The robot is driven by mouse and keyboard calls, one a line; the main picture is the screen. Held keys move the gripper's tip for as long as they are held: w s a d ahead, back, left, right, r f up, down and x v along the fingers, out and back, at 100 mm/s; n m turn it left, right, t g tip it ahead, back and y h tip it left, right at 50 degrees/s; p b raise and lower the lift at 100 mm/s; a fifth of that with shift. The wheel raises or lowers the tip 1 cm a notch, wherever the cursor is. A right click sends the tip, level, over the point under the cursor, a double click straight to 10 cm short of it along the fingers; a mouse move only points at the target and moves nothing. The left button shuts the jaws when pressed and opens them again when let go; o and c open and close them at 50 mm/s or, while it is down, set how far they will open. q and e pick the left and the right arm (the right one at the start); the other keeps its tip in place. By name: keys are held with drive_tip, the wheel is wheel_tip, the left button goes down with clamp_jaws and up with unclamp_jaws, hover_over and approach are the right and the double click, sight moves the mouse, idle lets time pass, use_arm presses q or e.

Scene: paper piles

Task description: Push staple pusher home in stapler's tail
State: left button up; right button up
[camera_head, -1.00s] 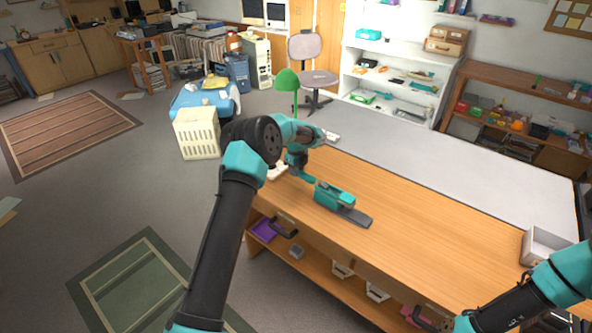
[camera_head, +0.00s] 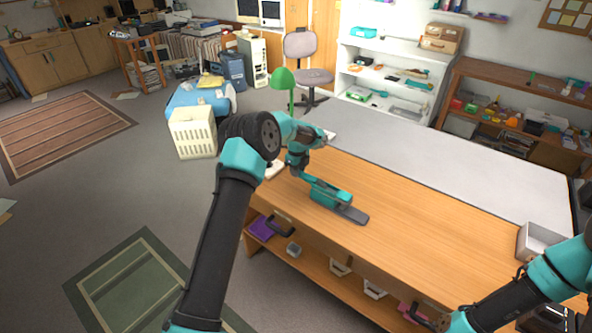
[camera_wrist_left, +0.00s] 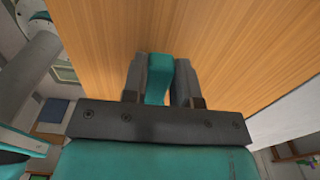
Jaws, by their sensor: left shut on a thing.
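The stapler (camera_head: 351,214), a teal body on a long dark base, lies on the wooden table. My left gripper (camera_head: 304,177) is at its left end, in the head view. In the left wrist view my left gripper (camera_wrist_left: 160,72) is shut on a narrow teal piece (camera_wrist_left: 157,88), which seems to be the staple pusher. In the head view the teal piece runs toward the stapler's left end and seems to meet it; whether it is inside cannot be told. The stapler is not recognisable in the wrist view. My right gripper is out of view.
The wooden table top (camera_head: 430,235) is clear right of the stapler. A grey tray (camera_head: 540,240) stands at its right end. A green lamp (camera_head: 285,78) stands behind my left arm. Small white items lie near the table's left end.

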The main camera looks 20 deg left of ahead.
sight(305, 174)
use_arm(q)
drive_tip(key=shift+s+d, duration=0.2)
drive_tip(key=shift+d, duration=0.7)
drive_tip(key=shift+s+d, duration=0.15)
drive_tip(key=shift+d, duration=0.75)
drive_tip(key=o, duration=1.6)
drive_tip(key=shift+o, duration=0.2)
drive_tip(key=shift+r, duration=0.15)
wheel_tip(305, 174, up, 10)
idle(1.0)
